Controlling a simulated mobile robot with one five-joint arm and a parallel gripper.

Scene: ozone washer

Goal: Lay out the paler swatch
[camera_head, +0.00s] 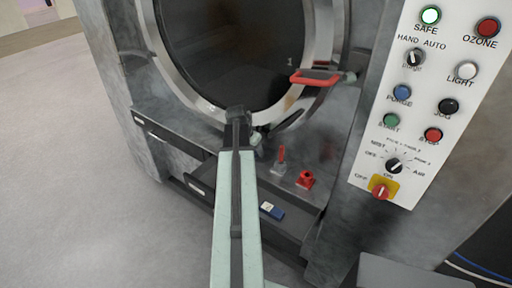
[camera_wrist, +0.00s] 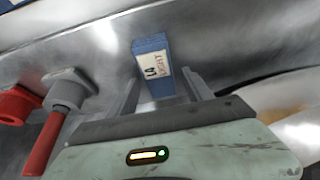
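A blue swatch block (camera_wrist: 150,44) with a pale lettered label lies between my fingers in the wrist view. The print is too blurred to read surely. My gripper (camera_wrist: 160,77) is open, with a finger on each side of the block and a narrow gap showing at both sides. In the head view my gripper (camera_head: 256,139) is by the ledge below the round door, mostly hidden by my arm, and that block cannot be made out. A second, darker blue block (camera_head: 278,213) with a whitish label lies in the open drawer (camera_head: 262,235).
A grey valve with a red lever (camera_head: 280,158) and a red valve (camera_head: 306,179) stand on the ledge, right of my arm. The washer door (camera_head: 225,50) has a red handle (camera_head: 315,77). A control panel (camera_head: 437,90) is at right. Open floor (camera_head: 60,150) lies left.

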